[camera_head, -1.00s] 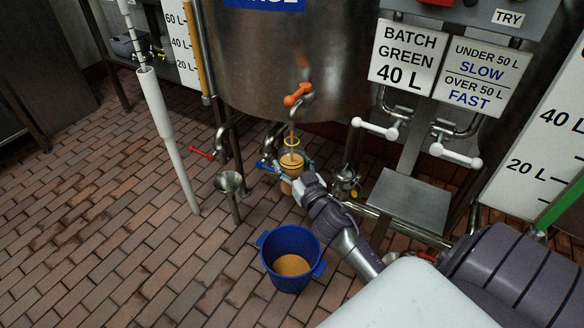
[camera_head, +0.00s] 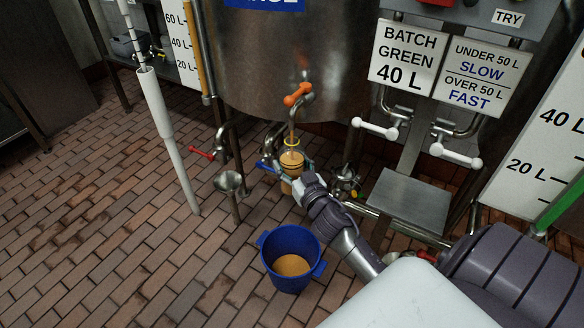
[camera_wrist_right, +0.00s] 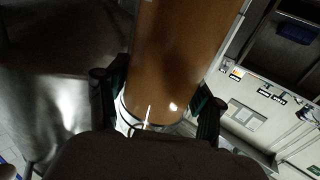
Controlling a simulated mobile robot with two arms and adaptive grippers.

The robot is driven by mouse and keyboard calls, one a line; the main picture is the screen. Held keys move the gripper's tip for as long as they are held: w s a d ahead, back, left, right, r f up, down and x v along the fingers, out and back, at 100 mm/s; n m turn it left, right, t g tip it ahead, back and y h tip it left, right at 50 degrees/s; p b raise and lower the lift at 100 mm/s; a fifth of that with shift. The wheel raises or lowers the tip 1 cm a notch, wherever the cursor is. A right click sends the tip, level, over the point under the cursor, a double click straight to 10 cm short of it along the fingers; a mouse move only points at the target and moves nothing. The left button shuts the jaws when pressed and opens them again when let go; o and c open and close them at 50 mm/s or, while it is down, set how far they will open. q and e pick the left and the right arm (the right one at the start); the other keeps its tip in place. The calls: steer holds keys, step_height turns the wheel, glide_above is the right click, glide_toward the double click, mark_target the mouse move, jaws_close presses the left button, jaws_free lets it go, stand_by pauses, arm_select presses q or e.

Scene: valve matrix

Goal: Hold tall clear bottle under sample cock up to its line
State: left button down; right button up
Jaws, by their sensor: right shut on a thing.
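The tall clear bottle (camera_head: 291,163) stands roughly upright under the spout of the sample cock (camera_head: 298,95), which has an orange handle. A thin orange-brown stream runs from the spout through the yellow ring at the bottle's mouth. Orange-brown liquid fills much of the bottle; I cannot make out its line clearly. My right gripper (camera_head: 289,172) is shut around the bottle. In the right wrist view the fingers of my right gripper (camera_wrist_right: 155,105) sit on both sides of the bottle (camera_wrist_right: 168,55), which looks brown with liquid. My left gripper is not in view.
A blue bucket (camera_head: 290,284) with orange-brown liquid stands on the brick floor below my right arm. A metal funnel (camera_head: 229,182) and a red-handled valve (camera_head: 202,153) are to the left. The steel tank (camera_head: 270,60) is behind; a metal step plate (camera_head: 405,205) is at right.

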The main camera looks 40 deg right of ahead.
steer(key=shift+a+r, duration=0.1)
stand_by(0.5)
steer(key=s+a, duration=0.2)
steer(key=a, duration=0.4)
steer(key=shift+s+a, duration=0.2)
steer(key=shift+s, duration=0.15)
